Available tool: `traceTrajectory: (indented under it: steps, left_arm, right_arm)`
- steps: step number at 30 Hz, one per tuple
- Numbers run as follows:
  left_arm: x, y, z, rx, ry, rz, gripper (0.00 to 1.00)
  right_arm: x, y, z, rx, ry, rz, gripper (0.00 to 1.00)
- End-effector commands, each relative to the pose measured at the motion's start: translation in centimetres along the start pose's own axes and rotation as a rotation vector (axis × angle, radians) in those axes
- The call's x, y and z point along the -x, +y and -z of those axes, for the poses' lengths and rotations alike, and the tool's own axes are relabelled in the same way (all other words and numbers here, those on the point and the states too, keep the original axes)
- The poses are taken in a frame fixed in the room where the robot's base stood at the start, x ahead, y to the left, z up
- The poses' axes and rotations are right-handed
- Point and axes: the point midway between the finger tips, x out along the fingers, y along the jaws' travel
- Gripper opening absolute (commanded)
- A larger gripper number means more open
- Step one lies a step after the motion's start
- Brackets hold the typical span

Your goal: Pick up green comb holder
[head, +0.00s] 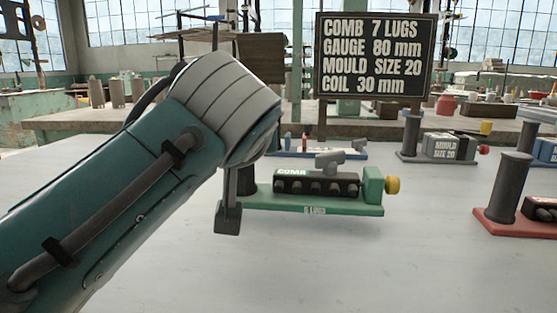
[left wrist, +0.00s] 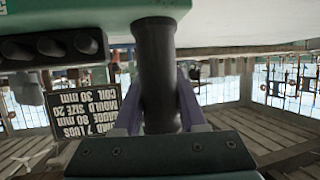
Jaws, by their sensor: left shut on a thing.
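The green comb holder (head: 345,204) is in the middle of the head view. It has a green base, a black comb block marked COMB, a small plate that seems to read 6 LUGS and a yellow knob at its right end. My left gripper (head: 229,215) is at its left end, shut on its dark upright post. The left wrist view, upside down, shows this post (left wrist: 157,75) between the two fingers of my left gripper (left wrist: 165,105). Whether the base touches the table is hard to tell. My right gripper is not in view.
A grey MOULD SIZE 20 holder (head: 445,146) stands behind to the right. A red-based holder (head: 495,222) is at the right edge, and a blue-based one (head: 335,154) lies behind. A black sign (head: 373,57) lists COMB 7 LUGS. The white table (head: 400,270) is clear in front.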

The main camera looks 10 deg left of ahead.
Motion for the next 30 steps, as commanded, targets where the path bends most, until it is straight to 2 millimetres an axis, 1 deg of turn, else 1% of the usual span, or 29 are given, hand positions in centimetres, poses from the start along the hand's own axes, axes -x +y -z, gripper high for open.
traceTrajectory:
  steps: [1,9,12,15,18,21,23,30]
  left_arm:
    - [0.7,0.1,1.8,0.008,0.008,-0.003,0.00]
    - [3.8,0.1,9.3,0.008,0.009,-0.003,0.00]
    - [4.8,0.1,11.7,0.006,0.009,-0.005,0.00]
    - [5.6,0.1,13.5,0.006,0.008,-0.003,0.00]
    - [6.1,0.1,14.8,0.004,0.007,-0.002,0.00]
    - [6.3,0.0,15.3,0.004,0.005,-0.001,0.00]
    - [6.3,0.0,15.2,0.004,0.004,-0.001,0.00]
    - [5.7,0.0,13.8,0.003,0.003,-0.001,0.00]
  right_arm:
    - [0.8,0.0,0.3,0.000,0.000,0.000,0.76]
    - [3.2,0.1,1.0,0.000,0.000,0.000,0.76]
    - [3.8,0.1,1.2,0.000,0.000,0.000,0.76]
    - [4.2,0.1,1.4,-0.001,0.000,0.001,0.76]
    - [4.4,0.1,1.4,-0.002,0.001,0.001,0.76]
    - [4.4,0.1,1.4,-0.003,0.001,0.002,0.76]
    - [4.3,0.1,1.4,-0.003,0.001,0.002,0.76]
    - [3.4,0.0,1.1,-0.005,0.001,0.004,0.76]
